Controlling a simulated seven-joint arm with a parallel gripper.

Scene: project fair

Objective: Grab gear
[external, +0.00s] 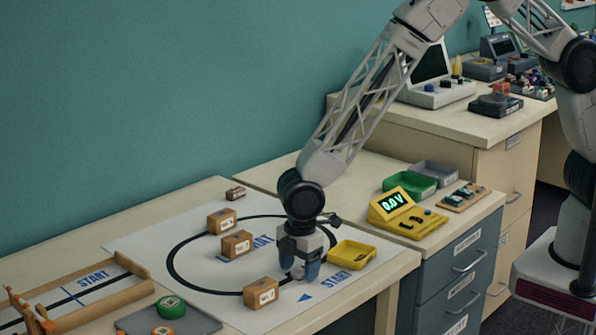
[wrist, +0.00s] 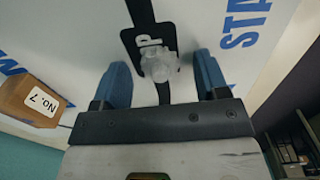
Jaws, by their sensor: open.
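A small pale, translucent piece, apparently the gear (wrist: 158,64), lies on a black mark of the white mat in the wrist view. Its teeth cannot be made out. In the external view a whitish bit of it (external: 298,272) shows by the fingertips. My gripper (external: 302,268) points down over the mat with its blue fingers apart. In the wrist view my gripper (wrist: 161,72) has one finger on each side of the piece, with gaps between. I cannot tell how far the fingertips are above the mat.
Wooden blocks (external: 261,292) stand around the black ring on the mat (external: 200,283). One block marked No. 7 (wrist: 30,98) is left of my fingers in the wrist view. A yellow tray (external: 352,254) sits close to the right of my gripper. A yellow meter (external: 405,213) stands farther right.

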